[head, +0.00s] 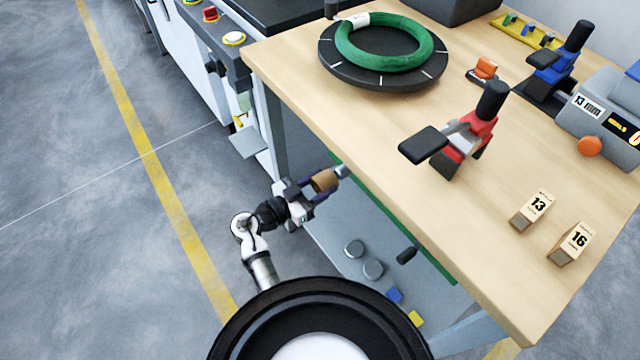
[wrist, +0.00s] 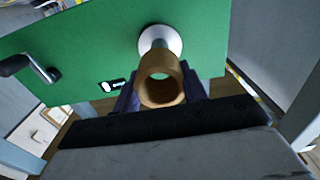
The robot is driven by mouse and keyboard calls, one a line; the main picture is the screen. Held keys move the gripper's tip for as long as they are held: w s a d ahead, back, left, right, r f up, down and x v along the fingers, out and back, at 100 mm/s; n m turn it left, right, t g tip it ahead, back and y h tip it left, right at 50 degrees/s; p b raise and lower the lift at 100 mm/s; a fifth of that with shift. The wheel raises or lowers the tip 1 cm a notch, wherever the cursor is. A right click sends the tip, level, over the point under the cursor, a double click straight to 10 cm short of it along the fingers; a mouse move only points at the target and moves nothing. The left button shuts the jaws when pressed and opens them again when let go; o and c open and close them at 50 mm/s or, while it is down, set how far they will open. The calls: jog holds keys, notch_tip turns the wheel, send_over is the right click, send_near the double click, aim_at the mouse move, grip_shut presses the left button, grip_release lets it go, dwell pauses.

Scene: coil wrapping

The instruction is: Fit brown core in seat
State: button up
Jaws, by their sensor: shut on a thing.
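The brown core (wrist: 147,87) is a short hollow tube between the fingers of my gripper (wrist: 160,92) in the wrist view, its open end towards the camera. My gripper is shut on it; the core also shows in the head view (head: 323,181) at the gripper's tip (head: 316,185). The seat (wrist: 174,36) is a pale round flange with a short grey post on a green panel, just beyond the core. The core's far end overlaps the post in the picture. I cannot tell whether the post is inside it. In the head view the seat (head: 341,171) is a small grey piece beside the table edge.
The green panel (wrist: 90,45) carries a black crank handle (wrist: 14,65) at left. The wooden tabletop (head: 400,215) overhangs near my gripper. It holds a green coil (head: 345,47) on a black turntable (head: 375,77) and a red clamp tool (head: 480,133). Open floor lies left.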

aim_at(337, 175)
jog(key=shift+b+x, duration=1.45)
jog(key=shift+x, duration=2.2)
jog(key=o, duration=1)
jog(key=shift+o, duration=0.2)
jog(key=shift+a, duration=0.1)
